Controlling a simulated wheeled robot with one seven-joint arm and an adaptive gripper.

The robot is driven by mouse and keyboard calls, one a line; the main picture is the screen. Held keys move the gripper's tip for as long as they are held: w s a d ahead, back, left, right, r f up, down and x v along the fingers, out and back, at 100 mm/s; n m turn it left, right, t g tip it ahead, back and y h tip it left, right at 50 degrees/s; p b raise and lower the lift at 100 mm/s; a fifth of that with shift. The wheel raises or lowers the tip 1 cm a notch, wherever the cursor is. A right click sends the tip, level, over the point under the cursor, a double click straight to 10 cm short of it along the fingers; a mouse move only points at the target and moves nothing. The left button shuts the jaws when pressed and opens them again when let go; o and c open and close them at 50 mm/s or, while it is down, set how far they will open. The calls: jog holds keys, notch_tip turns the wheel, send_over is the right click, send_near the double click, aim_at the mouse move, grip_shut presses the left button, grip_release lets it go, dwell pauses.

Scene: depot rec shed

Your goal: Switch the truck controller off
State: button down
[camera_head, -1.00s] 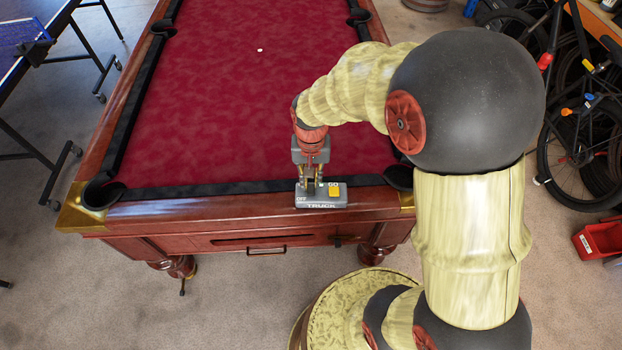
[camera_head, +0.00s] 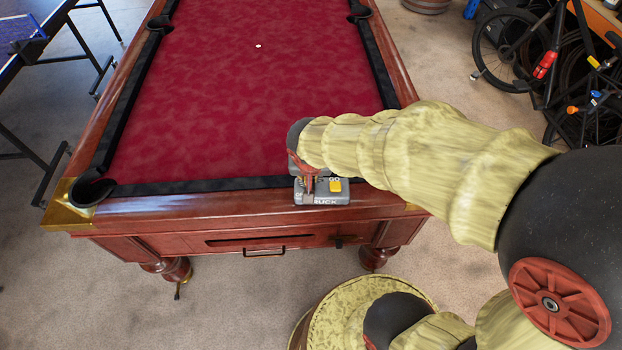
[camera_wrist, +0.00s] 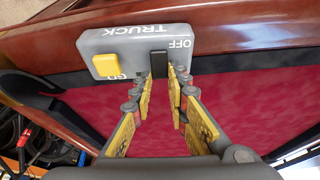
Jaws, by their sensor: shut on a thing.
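The truck controller (camera_head: 345,199) is a small grey box on the front wooden rail of the pool table, with a yellow GO button (camera_head: 336,185) and the word TRUCK on it. In the wrist view the controller (camera_wrist: 128,62) is upside down, with its yellow button (camera_wrist: 106,66) at the left. A black switch lever (camera_wrist: 159,62) stands at its OFF end. My gripper (camera_wrist: 163,76) is shut on this lever, with a finger at each side. In the head view my gripper (camera_head: 309,184) is over the box's left part and hides the lever and some lettering.
A table-tennis table (camera_head: 18,35) is at the left and bicycles (camera_head: 530,50) are at the right. Bare floor lies in front.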

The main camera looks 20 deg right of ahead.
jog(key=c, duration=1.7)
grip_release()
jog(key=shift+r, duration=0.1)
jog(key=v, duration=1.1)
jog(key=shift+s+a+r, duration=0.15)
jog(key=shift+r, duration=0.2)
